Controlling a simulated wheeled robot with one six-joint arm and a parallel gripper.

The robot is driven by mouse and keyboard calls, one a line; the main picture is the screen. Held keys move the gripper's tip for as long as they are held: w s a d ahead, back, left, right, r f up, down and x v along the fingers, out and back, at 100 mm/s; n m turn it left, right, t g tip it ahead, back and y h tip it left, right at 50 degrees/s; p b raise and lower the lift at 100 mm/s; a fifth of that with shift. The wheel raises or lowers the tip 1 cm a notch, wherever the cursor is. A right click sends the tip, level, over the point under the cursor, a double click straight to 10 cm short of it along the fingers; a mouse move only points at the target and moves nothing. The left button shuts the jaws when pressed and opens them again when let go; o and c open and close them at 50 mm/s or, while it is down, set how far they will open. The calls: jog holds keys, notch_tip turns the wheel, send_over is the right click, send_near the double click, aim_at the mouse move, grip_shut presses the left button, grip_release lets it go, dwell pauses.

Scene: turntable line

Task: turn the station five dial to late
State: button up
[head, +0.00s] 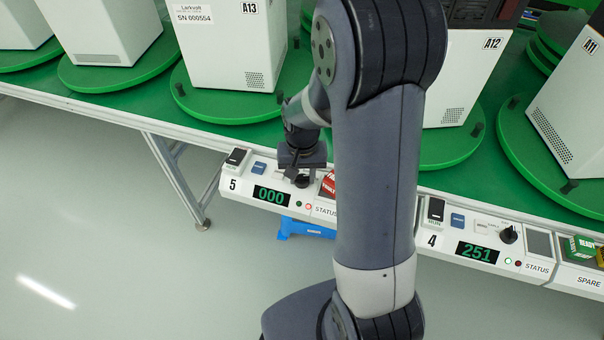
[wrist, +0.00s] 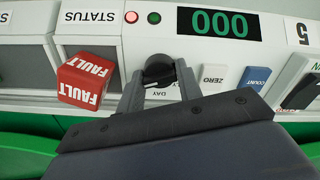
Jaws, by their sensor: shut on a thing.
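The station five dial (wrist: 158,68) is a black round knob on the white station panel, between my two fingers in the wrist view. My gripper (wrist: 160,78) is shut on it, one grey finger at each side. In the head view my gripper (head: 302,168) reaches down onto the station five panel (head: 230,184), and the dial (head: 302,182) shows just under it. The word DAY is readable beside the dial. Other position labels are covered or too small to read, so I cannot tell the dial's setting. The station five display (wrist: 218,24) reads 000.
A red FAULT block (wrist: 84,82) sits close beside the dial, near one finger. A ZERO button (wrist: 213,75) and a blue COUNT button (wrist: 254,79) are on the other side. The station four panel (head: 437,241) lies to the right. White units stand on green turntables behind.

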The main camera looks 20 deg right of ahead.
aim_at(302, 176)
dwell(0.4)
jog(key=o, duration=0.7)
notch_tip(302, 176, up, 11)
jog(key=p, duration=0.1)
jog(key=shift+f, duration=0.1)
notch_tip(302, 176, down, 11)
jog(key=shift+b, duration=0.5)
